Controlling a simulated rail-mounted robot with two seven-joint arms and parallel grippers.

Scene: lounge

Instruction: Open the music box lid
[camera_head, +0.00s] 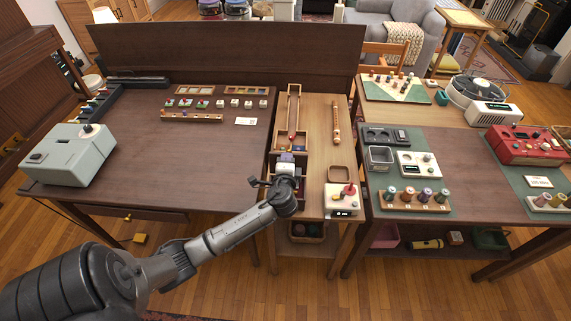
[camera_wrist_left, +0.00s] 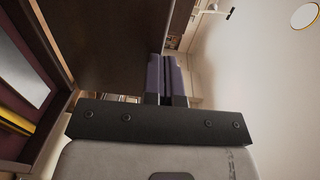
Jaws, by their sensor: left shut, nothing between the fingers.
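A small wooden box (camera_head: 301,141) stands on the narrow middle table, and I take it to be the music box. My left gripper (camera_head: 287,160) is at its near side and hides much of it, so I cannot tell how its lid stands or whether I touch it. In the left wrist view the two purple-grey fingers (camera_wrist_left: 166,80) are together with nothing between them. A dark wooden frame with a purple inside (camera_wrist_left: 25,85) shows at the left edge there. My right gripper is in neither view.
A long wooden tray (camera_head: 293,92) lies behind the box. A white device with a red knob (camera_head: 342,200) and a small brown tray (camera_head: 339,174) stand to the right. A grey-green machine (camera_head: 70,155) stands on the left table (camera_head: 150,150), whose middle is clear.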

